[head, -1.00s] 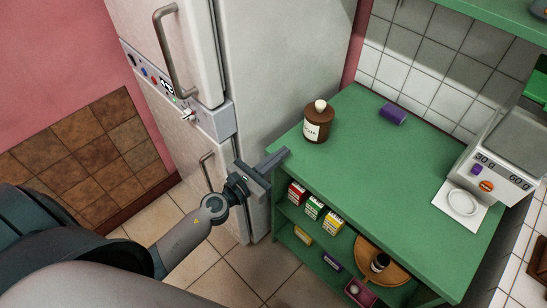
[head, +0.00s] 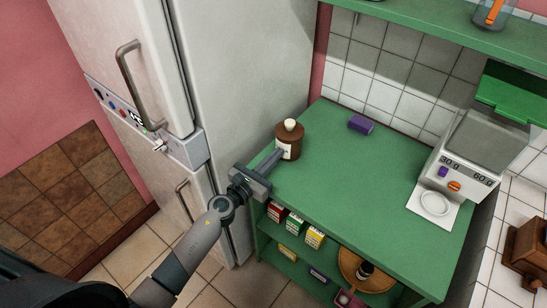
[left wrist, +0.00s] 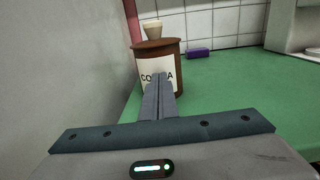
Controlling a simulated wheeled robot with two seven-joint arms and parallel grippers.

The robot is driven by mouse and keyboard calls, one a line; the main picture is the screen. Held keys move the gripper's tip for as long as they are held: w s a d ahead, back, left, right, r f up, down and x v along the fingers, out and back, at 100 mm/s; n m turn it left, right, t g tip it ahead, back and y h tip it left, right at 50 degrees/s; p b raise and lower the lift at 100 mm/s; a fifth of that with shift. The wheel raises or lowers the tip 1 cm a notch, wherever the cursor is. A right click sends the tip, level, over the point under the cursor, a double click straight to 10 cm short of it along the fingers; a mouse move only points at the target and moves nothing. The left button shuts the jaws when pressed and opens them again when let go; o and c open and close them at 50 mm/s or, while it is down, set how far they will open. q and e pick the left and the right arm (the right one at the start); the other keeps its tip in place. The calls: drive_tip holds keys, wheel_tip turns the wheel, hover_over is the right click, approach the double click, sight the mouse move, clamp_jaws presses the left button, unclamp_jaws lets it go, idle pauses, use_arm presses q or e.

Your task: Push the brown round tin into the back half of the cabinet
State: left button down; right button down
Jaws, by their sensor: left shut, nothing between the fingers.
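The brown round tin (head: 291,138) stands upright on the green cabinet top (head: 340,190), near its left edge by the fridge. It has a pale knob on its lid and a white label. My left gripper (head: 281,154) is shut and empty, its fingertips right in front of the tin's label. In the left wrist view the tin (left wrist: 172,62) is straight ahead, with the closed fingers (left wrist: 159,85) covering part of the label. I cannot tell for certain whether they touch it. My right gripper is not in view.
A purple block (head: 361,124) lies behind and right of the tin, near the tiled wall. The white fridge (head: 250,80) rises close on the left. A scale (head: 458,160) stands at the right. Small boxes (head: 294,226) sit on the shelf below.

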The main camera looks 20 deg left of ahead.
use_arm(q)
drive_tip(key=b+x, duration=0.3)
drive_tip(key=x, duration=1.2)
drive_tip(key=shift+s, duration=0.1)
